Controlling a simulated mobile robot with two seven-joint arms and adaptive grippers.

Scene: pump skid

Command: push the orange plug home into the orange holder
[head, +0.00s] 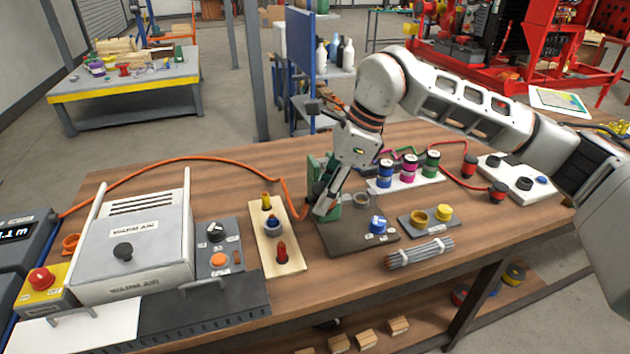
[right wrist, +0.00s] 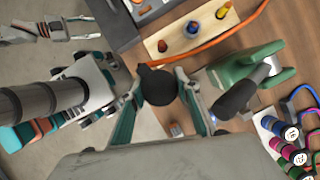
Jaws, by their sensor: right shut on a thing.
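My right gripper (head: 324,206) is low over the dark mat, in front of the green fixture. In the right wrist view its fingers (right wrist: 160,80) are shut on a dark round part (right wrist: 157,88), which I take to be the plug on the orange cable. The orange cable (head: 180,159) crosses the table and reaches the gripper. In the right wrist view the cable (right wrist: 222,48) meets or passes behind the dark part. An orange ring-like holder (head: 70,243) stands at the far left, apart from the gripper.
A green fixture (head: 332,182) stands close behind the gripper. A wooden board (head: 290,263) with coloured pegs lies to the left, then a panel with an orange button (head: 218,260) and a large grey box (head: 135,240). A wire bundle (head: 420,252) lies near the front edge.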

